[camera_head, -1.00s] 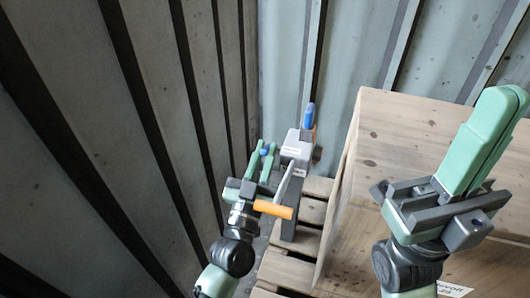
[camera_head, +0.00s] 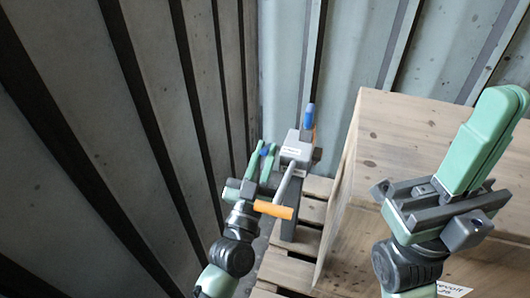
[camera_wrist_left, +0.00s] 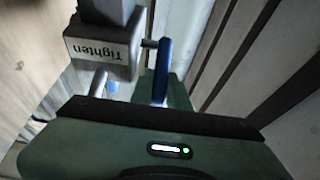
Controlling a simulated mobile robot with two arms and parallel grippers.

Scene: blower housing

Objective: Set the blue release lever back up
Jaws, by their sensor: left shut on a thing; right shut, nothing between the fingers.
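A grey housing (camera_head: 296,148) with a white label stands on the pallet. Another upright blue piece (camera_head: 309,117) stands on top of the housing. My right gripper (camera_head: 508,95) is shut and empty at the right, apart from the housing.
A grey rod with an orange grip (camera_head: 273,209) slopes down in front of the housing, close to my left wrist. A large wooden box (camera_head: 345,190) stands right of it on the slatted pallet (camera_head: 285,270). Corrugated metal walls (camera_head: 120,120) close off the left and back.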

